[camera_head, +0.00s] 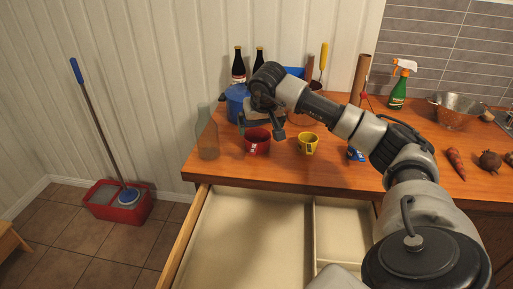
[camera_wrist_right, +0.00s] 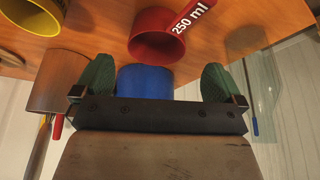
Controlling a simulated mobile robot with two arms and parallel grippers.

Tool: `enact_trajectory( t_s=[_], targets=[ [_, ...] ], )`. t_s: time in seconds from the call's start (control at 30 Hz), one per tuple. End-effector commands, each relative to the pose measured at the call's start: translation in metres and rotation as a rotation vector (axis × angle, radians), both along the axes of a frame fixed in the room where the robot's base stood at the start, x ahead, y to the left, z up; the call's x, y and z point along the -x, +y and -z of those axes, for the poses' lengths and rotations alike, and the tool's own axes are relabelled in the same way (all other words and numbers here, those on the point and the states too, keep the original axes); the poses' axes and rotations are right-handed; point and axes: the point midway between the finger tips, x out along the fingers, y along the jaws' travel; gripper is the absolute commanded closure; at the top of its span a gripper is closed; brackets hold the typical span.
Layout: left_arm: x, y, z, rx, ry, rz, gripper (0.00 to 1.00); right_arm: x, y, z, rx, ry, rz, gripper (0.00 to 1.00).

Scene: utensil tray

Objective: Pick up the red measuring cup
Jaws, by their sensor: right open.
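The red measuring cup (camera_head: 257,147) stands on the wooden counter near its front edge, below my right gripper in the head view. In the right wrist view the red cup (camera_wrist_right: 157,45) is at the top middle, with "250 ml" on its handle. My right gripper (camera_head: 262,128) is open, with green finger pads. In the wrist view, the gripper (camera_wrist_right: 158,80) has nothing between its fingers; a blue pot shows behind them. The cup lies beyond the fingertips, and I see no contact. My left gripper is not in view.
A yellow cup (camera_head: 308,145) stands right of the red one, a clear bottle (camera_head: 207,141) left. The blue pot (camera_head: 235,96) and dark bottles (camera_head: 238,68) are behind. A small blue cup (camera_head: 355,154) is farther right. An open drawer (camera_head: 250,235) juts out below the counter.

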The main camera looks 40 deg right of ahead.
Motion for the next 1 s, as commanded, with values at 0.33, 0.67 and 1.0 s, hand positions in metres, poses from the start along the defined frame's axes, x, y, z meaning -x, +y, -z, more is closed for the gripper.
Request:
enact_trajectory(
  t_s=[0.33, 0.67, 1.0],
  targets=[
    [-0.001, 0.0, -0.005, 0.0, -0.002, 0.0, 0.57, -0.014, -0.008, 0.032, 0.0, 0.001, 0.0, 0.0],
    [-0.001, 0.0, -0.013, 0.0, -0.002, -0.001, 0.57, -0.034, -0.022, 0.069, 0.0, 0.002, 0.001, 0.0],
    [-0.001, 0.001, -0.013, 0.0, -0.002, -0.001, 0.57, -0.035, -0.023, 0.072, 0.0, 0.0, 0.001, 0.09]
  ],
)
